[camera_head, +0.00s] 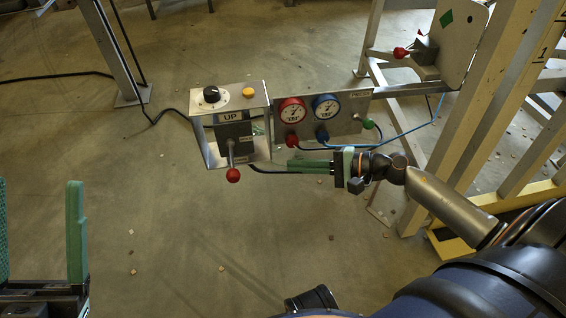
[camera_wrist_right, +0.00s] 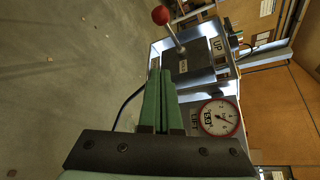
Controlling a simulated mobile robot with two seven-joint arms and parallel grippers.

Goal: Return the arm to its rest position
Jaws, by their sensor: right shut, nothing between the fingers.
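My right gripper (camera_head: 292,165) is in the middle of the head view, its arm coming in from the lower right. Its green fingers are together and empty, pointing left toward the metal control box (camera_head: 259,99). In the right wrist view the closed fingers (camera_wrist_right: 161,82) point toward the box's lever with a red ball (camera_wrist_right: 161,15). That red ball (camera_head: 233,175) hangs in front of the box, left of the fingertips and apart from them. My left gripper (camera_head: 40,190) is at the lower left edge, its two green fingers wide apart with nothing between them.
The box carries a black knob (camera_head: 211,94), a yellow button (camera_head: 249,92) and an "UP" label. A panel beside it bears a red gauge (camera_head: 292,110) and a blue gauge (camera_head: 326,107). A wooden frame (camera_head: 497,80) stands at right. Floor at lower middle is mostly clear.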

